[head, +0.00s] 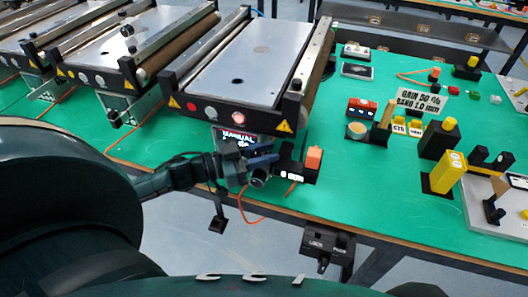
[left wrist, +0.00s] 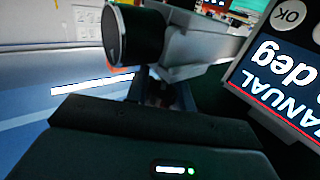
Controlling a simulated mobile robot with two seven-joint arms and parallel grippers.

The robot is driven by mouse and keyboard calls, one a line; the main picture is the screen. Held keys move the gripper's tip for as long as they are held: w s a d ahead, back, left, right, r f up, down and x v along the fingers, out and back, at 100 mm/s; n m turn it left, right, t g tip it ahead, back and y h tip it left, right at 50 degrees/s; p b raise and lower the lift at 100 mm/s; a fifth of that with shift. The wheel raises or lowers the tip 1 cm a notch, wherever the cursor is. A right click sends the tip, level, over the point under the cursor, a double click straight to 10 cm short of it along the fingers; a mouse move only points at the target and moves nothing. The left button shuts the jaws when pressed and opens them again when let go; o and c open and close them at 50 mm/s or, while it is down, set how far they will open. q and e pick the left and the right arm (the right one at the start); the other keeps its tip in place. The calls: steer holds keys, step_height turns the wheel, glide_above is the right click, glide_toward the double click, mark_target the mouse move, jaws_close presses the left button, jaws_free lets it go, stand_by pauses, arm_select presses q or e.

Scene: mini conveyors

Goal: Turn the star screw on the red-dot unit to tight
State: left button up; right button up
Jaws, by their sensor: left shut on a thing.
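The nearest conveyor unit (head: 250,70) has a red dot (head: 191,106) on its front face. My left gripper (head: 255,168) is in front of and below that face, beside a black block (head: 296,172) with a white label and an orange top. It is shut at a dark round knob (head: 258,180), which I take for the star screw; its lobes cannot be made out. In the left wrist view a black round knob (left wrist: 135,35) with a bright rim shows near the top. The contact between jaws and knob is hidden. My right gripper is not in view.
A display reading MANUAL (head: 238,139) hangs close behind the gripper; it is large in the left wrist view (left wrist: 285,85). More conveyors (head: 130,45) stand to the left. Coloured blocks (head: 437,140) and a yellow piece (head: 447,172) stand right on the green table (head: 345,205). An orange cable (head: 243,210) hangs below.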

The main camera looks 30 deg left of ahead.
arm_select(q)
steer(key=c, duration=0.3)
steer(key=shift+d+f+m+g+h+b, duration=0.1)
steer(key=shift+m+g+h+b, duration=0.45)
steer(key=shift+m+g+h, duration=0.6)
steer(key=shift+s+d+m+g+h, duration=0.1)
steer(key=shift+s+m+g+h, duration=0.1)
steer(key=shift+m+g+h, duration=0.35)
steer(key=o, duration=1)
steer(key=v, duration=1.3)
steer(key=shift+r, duration=0.2)
